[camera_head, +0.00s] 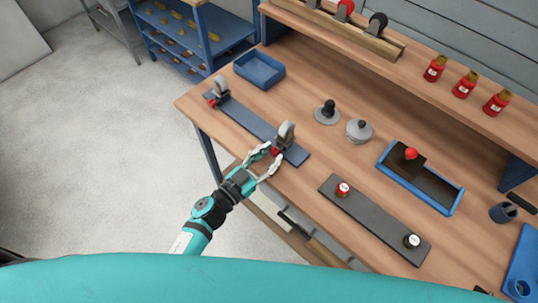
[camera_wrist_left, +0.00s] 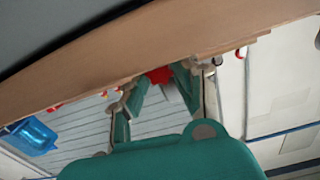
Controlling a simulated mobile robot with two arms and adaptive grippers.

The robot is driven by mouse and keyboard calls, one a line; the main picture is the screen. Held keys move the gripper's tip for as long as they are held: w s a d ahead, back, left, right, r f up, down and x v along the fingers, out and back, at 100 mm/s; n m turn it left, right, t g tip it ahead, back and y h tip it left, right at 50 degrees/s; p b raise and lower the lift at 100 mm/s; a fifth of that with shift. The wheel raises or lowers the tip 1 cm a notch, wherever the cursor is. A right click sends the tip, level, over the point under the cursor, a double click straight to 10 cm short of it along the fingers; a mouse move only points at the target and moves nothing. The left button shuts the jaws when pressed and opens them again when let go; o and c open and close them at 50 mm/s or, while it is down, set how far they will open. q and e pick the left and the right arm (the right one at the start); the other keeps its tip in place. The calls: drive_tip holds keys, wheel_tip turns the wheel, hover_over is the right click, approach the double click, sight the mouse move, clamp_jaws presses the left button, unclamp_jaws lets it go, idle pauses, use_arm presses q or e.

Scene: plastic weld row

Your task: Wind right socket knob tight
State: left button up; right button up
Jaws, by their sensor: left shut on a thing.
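A grey-blue rail (camera_head: 248,121) lies along the bench's left edge and bears two upright grey sockets. The right socket (camera_head: 287,133) stands at the rail's near end, with a small red knob (camera_head: 275,151) low on its front. The left socket (camera_head: 221,86) stands at the far end with its own red knob (camera_head: 212,102). My left gripper (camera_head: 272,155) is shut on the right socket's knob, its fingers on either side. In the left wrist view the red knob (camera_wrist_left: 158,75) shows between the fingertips, partly hidden. My right gripper is not in view.
A blue tray (camera_head: 260,68) stands behind the rail. A dark plate (camera_head: 375,220) with two knobs lies to the right, near a blue-rimmed tray (camera_head: 458,203). Two round grey pieces stand mid-bench. Red bottles (camera_head: 464,86) stand on the shelf.

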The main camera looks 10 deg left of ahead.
use_arm(q)
clamp_jaws()
drive_tip(key=shift+m, duration=0.3)
drive_tip(key=m, duration=0.3)
drive_tip(key=shift+s+f+m+b, duration=0.1)
drive_tip(key=shift+m+b, duration=0.2)
drive_tip(key=shift+m, duration=1.4)
drive_tip(key=o, duration=0.8)
unclamp_jaws()
drive_tip(key=shift+o, duration=0.2)
